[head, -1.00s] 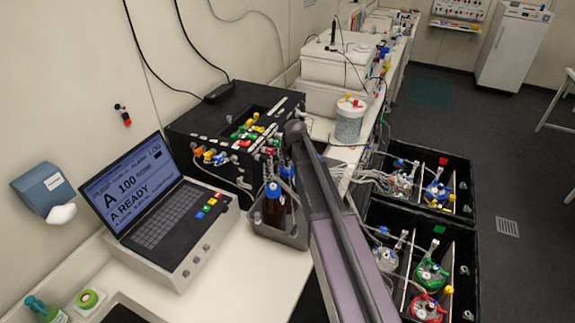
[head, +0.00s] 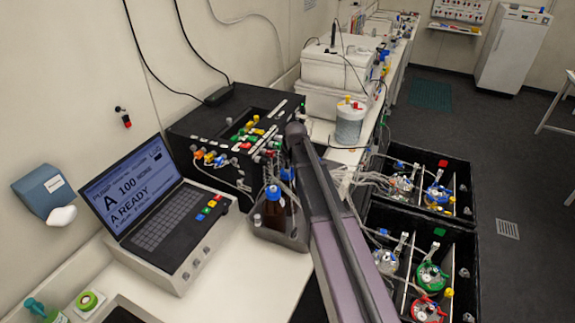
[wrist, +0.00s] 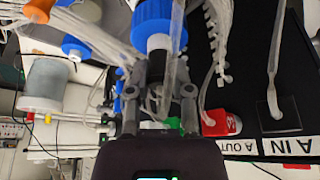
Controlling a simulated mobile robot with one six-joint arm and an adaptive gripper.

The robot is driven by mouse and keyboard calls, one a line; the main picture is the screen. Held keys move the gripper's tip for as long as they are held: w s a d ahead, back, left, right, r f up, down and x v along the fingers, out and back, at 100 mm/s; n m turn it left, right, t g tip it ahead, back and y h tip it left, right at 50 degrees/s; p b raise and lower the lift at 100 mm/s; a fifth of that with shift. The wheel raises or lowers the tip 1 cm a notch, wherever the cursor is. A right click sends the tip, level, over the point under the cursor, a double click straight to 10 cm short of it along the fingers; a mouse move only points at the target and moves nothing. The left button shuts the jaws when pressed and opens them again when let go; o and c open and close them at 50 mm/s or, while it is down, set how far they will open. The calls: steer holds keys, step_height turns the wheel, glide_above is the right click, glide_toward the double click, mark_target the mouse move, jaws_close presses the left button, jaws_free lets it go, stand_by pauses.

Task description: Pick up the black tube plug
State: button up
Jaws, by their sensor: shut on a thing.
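In the wrist view, my gripper (wrist: 158,84) has its two dark fingers closed in on a small black piece (wrist: 157,66), which appears to be the black tube plug. It sits just below a white collar and a large blue cap (wrist: 153,22), partly covered by clear tubing. I cannot tell whether it is free of the tubing or the cap. In the head view, my arm hides the gripper and the plug.
A brown bottle with a blue cap (head: 272,192) stands in a grey tray (head: 296,241) beside my arm. A laptop-like controller (head: 165,226) is at left. Black bins (head: 472,247) with vessels stand at right. Loose tubing (wrist: 215,40) hangs close to the fingers.

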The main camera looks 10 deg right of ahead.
steer(key=shift+r, duration=0.15)
step_height(320, 180, up, 3)
steer(key=p, duration=0.3)
steer(key=s, duration=0.5)
steer(key=s+a+r+p, duration=0.1)
steer(key=s, duration=0.4)
steer(key=s+p, duration=0.1)
steer(key=s, duration=0.5)
steer(key=shift+a+r, duration=0.35)
steer(key=shift+a, duration=0.05)
steer(key=shift+f, duration=0.1)
step_height(320, 180, down, 11)
steer(key=b, duration=1.1)
